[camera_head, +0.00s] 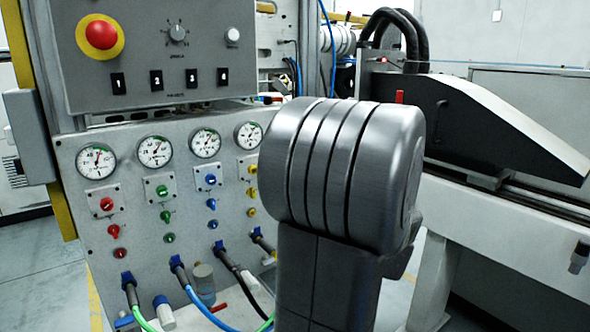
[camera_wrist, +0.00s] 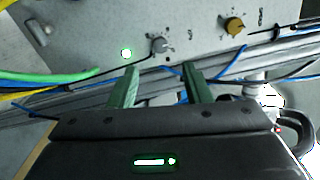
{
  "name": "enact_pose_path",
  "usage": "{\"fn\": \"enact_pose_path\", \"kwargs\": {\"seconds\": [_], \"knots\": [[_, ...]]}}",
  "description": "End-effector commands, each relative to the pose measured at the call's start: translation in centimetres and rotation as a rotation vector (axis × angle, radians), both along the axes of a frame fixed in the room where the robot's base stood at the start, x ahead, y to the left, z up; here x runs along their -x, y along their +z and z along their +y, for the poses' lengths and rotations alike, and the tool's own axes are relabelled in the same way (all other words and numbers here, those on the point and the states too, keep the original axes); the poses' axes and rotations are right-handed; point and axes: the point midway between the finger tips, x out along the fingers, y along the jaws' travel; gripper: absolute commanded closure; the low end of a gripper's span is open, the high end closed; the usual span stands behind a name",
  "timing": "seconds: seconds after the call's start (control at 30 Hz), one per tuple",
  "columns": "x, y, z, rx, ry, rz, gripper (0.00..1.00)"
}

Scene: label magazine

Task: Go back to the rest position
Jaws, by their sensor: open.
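My gripper (camera_wrist: 158,88) shows in the wrist view, with its two green fingers apart and nothing between them. In the head view, my own dark grey arm fills the middle and hides part of the panel; my gripper does not show there.
A gauge panel (camera_head: 140,205) with hoses along its bottom stands at left. Above it is a box with a red emergency button (camera_head: 101,34). A black sloped machine (camera_head: 470,125) on a white frame stands at right. Green and blue cables (camera_wrist: 50,77) run close to my fingers.

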Motion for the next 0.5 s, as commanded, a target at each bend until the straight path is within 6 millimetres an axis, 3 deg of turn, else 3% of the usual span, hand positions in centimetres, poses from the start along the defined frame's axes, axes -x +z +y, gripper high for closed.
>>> {"fn": "enact_pose_path", "kwargs": {"seconds": [0.37,0.5], "knots": [[4.4,0.1,-3.2,0.0,-0.003,0.001,0.56],[2.9,-0.2,-1.9,0.0,0.005,0.0,0.56]]}}
